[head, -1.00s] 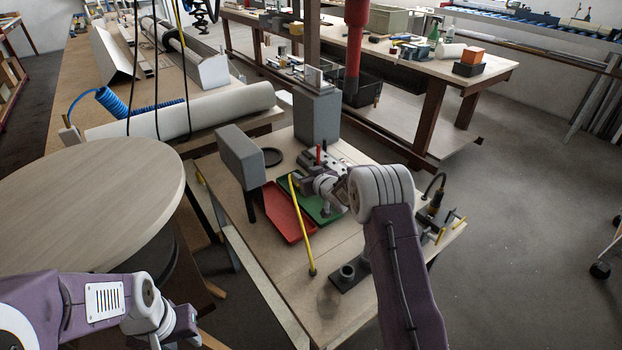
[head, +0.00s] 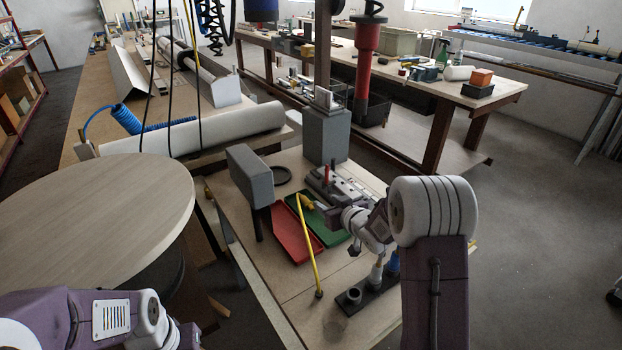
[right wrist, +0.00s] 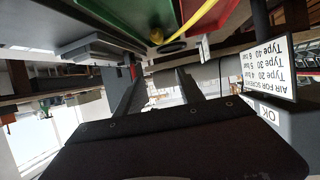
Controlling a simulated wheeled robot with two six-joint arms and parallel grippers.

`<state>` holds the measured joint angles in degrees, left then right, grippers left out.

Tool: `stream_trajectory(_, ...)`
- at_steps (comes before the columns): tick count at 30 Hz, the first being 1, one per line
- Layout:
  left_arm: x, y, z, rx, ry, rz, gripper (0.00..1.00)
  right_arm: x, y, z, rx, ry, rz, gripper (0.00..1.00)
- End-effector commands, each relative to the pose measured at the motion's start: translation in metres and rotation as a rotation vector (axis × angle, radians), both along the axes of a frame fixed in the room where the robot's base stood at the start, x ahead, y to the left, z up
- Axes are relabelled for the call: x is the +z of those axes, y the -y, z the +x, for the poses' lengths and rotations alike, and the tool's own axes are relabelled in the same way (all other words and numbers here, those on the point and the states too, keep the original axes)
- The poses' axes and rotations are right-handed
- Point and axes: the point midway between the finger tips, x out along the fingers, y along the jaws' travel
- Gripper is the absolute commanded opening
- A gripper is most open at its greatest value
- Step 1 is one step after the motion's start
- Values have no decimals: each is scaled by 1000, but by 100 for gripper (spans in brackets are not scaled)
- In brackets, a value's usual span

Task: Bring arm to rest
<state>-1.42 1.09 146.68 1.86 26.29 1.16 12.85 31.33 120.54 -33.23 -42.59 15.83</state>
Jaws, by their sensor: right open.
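My right gripper (head: 329,214) is over the green tray (head: 330,238) in the head view, pointing left. In the right wrist view its two dark fingers stand apart with nothing between them (right wrist: 157,88). A yellow piece (head: 307,202) lies just left of the fingertips; it also shows in the right wrist view (right wrist: 157,36), apart from the fingers. My left gripper (head: 188,337) is at the bottom left of the head view, partly cut off, so its jaws cannot be made out.
A red tray (head: 291,237) lies beside the green one. A yellow hose (head: 313,258) rises in front of them. A grey box on a post (head: 248,175), a taller grey box (head: 326,136) and a dark holder (head: 368,289) stand around my right arm. A round table (head: 95,205) is at left.

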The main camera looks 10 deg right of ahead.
Motion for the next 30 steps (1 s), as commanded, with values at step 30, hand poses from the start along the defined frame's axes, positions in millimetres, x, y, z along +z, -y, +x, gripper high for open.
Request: stream_trajectory(30, 76, 0, 0, 0, 0, 0, 36, -4, -40, -313, -185, -1080, -67, 45)
